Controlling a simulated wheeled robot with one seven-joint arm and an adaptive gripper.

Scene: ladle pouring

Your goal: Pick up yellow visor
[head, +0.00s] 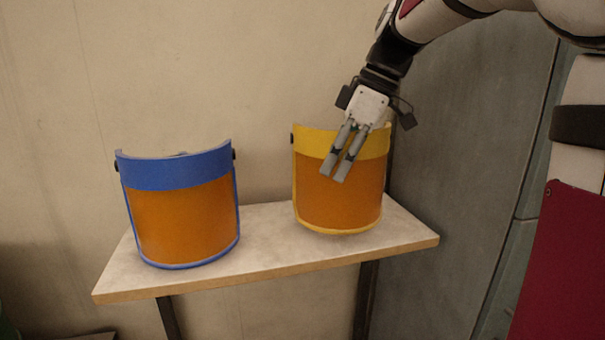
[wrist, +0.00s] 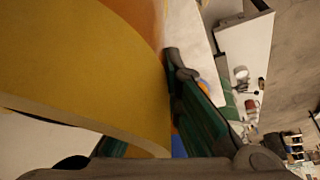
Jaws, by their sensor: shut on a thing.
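The yellow visor (head: 312,142) has a yellow top band and an orange see-through shield with a yellow rim. It is upright at the right part of the shelf; I cannot tell if its lower rim touches the board. My gripper (head: 336,172) comes down from the upper right and is shut on the visor's upper band, its fingers overlapping the front of the shield in the head view. In the wrist view the yellow band (wrist: 90,65) fills the left side and passes between the fingers. One green-padded finger (wrist: 200,115) shows; the other is mostly hidden.
A blue visor (head: 180,172) of the same kind stands on the left of the wooden shelf (head: 265,265). A beige wall (head: 180,60) rises behind, and a grey cabinet (head: 470,130) is at the right. Bare shelf lies between the visors.

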